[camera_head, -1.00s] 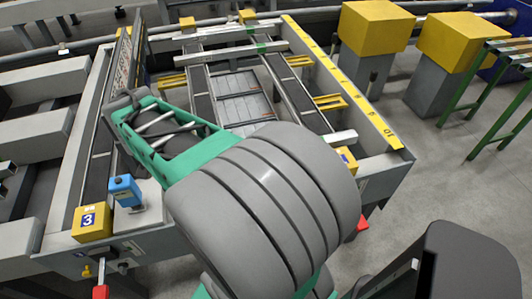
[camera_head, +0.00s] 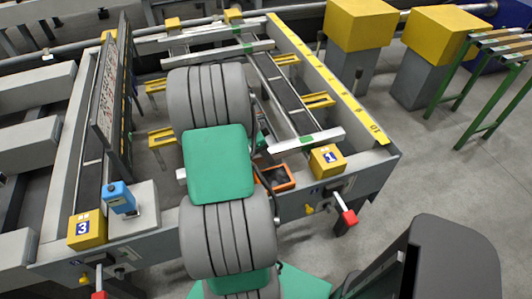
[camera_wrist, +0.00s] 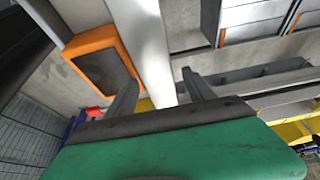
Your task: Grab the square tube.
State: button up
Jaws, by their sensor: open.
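A pale silver square tube (camera_head: 308,140) lies across the near end of the runout table. My arm covers its middle in the head view, and a short piece of its left end shows beside the arm. In the wrist view the tube (camera_wrist: 148,45) runs from the top edge down between the two fingers of my gripper (camera_wrist: 159,74). The gripper is open, with one finger to each side of the tube and a gap in the picture on both sides. The fingers are hidden behind my arm in the head view.
An orange-rimmed dark tray (camera_wrist: 103,62) sits close to the left finger; it also shows in the head view (camera_head: 276,178). More silver bars (camera_head: 218,50) lie across the table's far end. A yellow block marked 1 (camera_head: 327,160) stands near the tube's right end.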

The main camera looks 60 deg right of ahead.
grip_shut()
dwell(0.6)
jog(key=shift+r, duration=0.15)
dwell(0.6)
